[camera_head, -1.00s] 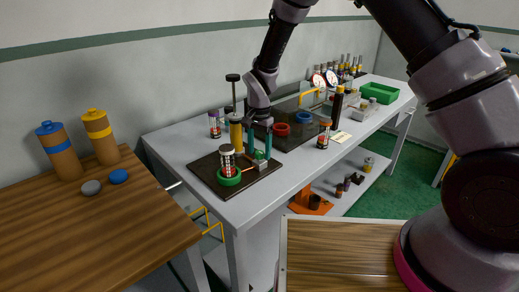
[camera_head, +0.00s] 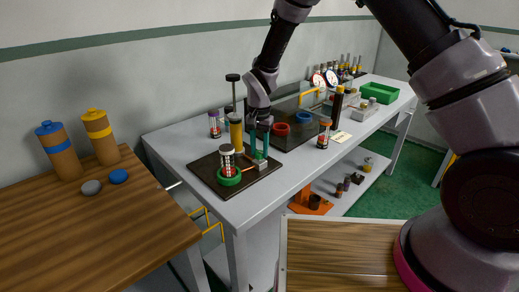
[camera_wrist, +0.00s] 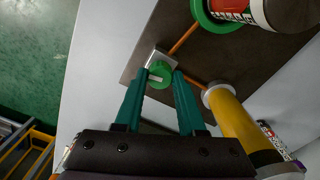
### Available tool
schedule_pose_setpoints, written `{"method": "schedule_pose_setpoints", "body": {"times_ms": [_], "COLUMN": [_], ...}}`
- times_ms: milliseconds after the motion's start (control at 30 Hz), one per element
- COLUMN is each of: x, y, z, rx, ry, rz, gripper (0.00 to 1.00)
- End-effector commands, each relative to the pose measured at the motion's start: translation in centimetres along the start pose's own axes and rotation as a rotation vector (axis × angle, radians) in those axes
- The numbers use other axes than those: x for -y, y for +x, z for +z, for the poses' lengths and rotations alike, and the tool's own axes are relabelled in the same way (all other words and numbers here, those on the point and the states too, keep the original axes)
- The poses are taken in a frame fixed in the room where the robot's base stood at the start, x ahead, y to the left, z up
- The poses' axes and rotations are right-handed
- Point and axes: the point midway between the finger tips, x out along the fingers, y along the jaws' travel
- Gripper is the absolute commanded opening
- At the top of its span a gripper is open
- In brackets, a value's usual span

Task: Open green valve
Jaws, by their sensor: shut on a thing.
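The green valve (camera_wrist: 161,75) is a small round knob with a pale bar on top, set on a light metal block in the wrist view. In the head view the valve (camera_head: 259,155) is small and partly covered by my fingers. My gripper (camera_wrist: 161,72) points down with its two teal fingers on either side of the knob, shut on it. In the head view my gripper (camera_head: 259,152) stands over the dark board (camera_head: 208,178). A green ring (camera_head: 229,178) around a glass cylinder with red inside (camera_head: 227,162) stands beside the valve.
A yellow cylinder (camera_head: 236,136) stands close behind my fingers, and also shows in the wrist view (camera_wrist: 232,120). A tall black-capped post (camera_head: 233,95) rises behind it. Thin orange pipes (camera_wrist: 184,38) run from the block. The table's front strip (camera_head: 262,200) is clear.

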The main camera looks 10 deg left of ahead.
Motion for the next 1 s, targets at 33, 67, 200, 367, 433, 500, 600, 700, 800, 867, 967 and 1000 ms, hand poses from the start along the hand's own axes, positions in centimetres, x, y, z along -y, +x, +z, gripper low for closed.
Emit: {"method": "schedule_pose_setpoints", "body": {"times_ms": [33, 67, 200, 367, 433, 500, 600, 700, 800, 867, 967, 1000], "x": [0.0, 0.0, 0.03, 0.01, 0.01, 0.0, 0.0, 0.01, 0.0, -0.01, 0.02, 0.0], "y": [-0.05, -0.05, -0.05, -0.06, -0.06, -0.06, -0.06, -0.06, -0.05, -0.05, -0.06, -0.05], "z": [-0.05, -0.05, -0.01, -0.04, -0.04, -0.06, -0.06, -0.06, -0.08, -0.09, -0.05, -0.08], "rx": [0.0, 0.0, 0.0, 0.0, -0.001, -0.001, -0.001, -0.001, -0.001, -0.001, -0.001, -0.001], "ry": [-0.039, -0.066, -0.2, -0.352, -0.42, -0.485, -0.581, -0.676, -0.771, -0.826, -0.915, -0.948], "rz": [-0.001, -0.001, -0.001, -0.001, -0.001, -0.001, -0.001, -0.001, -0.001, -0.001, -0.001, -0.001], "gripper": [0.0, 0.0, 0.0, 0.0, 0.0, 0.0, 0.0, 0.0, 0.0, 0.0, 0.0, 0.0]}}
